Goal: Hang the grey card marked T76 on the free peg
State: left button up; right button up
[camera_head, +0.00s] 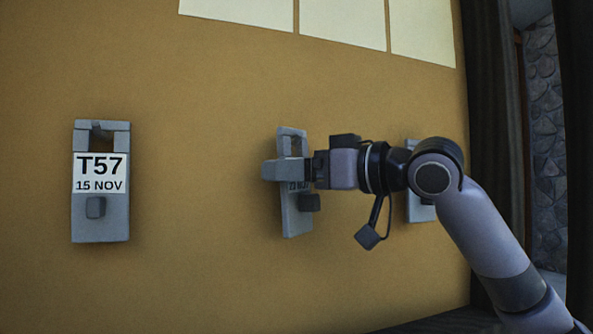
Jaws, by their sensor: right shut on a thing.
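A grey card (297,222) with a square hole near its top is in front of the tan wall, in the middle of the head view. It is slightly tilted. My right gripper (290,171) comes in from the right and is shut on this card across its label. The fingers cover most of the print, so I cannot read T76. A dark grey knob (309,202) sticks out from the card's lower part. I see no bare peg, and cannot tell whether the card touches the wall or a peg. My left gripper is out of view.
A grey card marked T57, 15 NOV (100,225) hangs on the wall at the left. Another grey piece (417,207) at the right is mostly hidden behind my right arm. Pale sheets (340,20) are above; a dark curtain (494,120) borders the wall.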

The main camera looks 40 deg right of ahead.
jog(key=shift+w, duration=0.35)
dwell(0.4)
jog(key=shift+w+d+r, duration=0.15)
jog(key=shift+w+r, duration=0.05)
jog(key=shift+r, duration=0.15)
dwell(2.0)
dwell(0.6)
jog(key=o, duration=1.1)
jog(key=shift+c, duration=0.2)
